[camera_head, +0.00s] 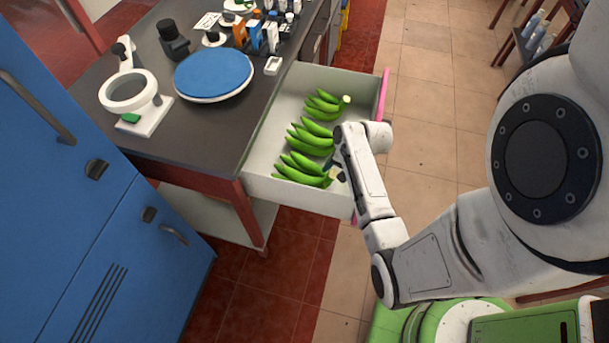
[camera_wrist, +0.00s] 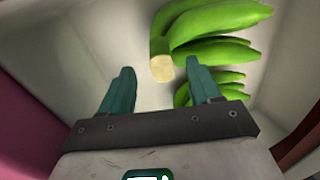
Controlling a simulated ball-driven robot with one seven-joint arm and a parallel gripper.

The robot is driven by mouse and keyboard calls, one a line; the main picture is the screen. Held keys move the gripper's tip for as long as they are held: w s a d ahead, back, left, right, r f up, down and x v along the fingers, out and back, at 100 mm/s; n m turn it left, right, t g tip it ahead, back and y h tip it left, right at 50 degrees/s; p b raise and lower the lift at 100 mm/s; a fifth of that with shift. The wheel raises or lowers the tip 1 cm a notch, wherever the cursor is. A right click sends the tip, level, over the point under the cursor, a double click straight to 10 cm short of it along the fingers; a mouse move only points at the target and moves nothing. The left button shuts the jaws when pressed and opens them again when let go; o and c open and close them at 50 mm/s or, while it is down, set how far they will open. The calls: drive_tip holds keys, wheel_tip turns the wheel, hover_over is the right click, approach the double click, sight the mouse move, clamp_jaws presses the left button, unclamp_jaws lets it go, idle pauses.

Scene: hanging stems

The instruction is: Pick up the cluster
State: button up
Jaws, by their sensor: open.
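Three clusters of green bananas lie in an open drawer in the head view: a near one (camera_head: 298,172), a middle one (camera_head: 308,138) and a far one (camera_head: 320,104) with a pale cut stem end. My gripper (camera_head: 337,168) is at the drawer's right side, beside the stem ends of the near and middle clusters. In the wrist view my gripper (camera_wrist: 161,85) is open and empty, with two teal fingers. One cluster (camera_wrist: 205,25) has its pale stem end just beyond the gap between the fingertips. Another cluster (camera_wrist: 222,80) is partly hidden behind the right finger.
The drawer (camera_head: 286,95) has pale walls and a pink front (camera_head: 384,93). The dark worktop (camera_head: 195,122) holds a blue round plate (camera_head: 213,74), a white ring-shaped device (camera_head: 128,92) and several small items. A blue cabinet (camera_head: 75,190) stands at left. Tiled floor is open beyond the drawer.

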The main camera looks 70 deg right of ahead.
sight(334, 173)
drive_tip(key=shift+x, duration=1.9)
clamp_jaws()
drive_tip(key=shift+w+d+r, duration=0.1)
drive_tip(key=shift+r, duration=0.1)
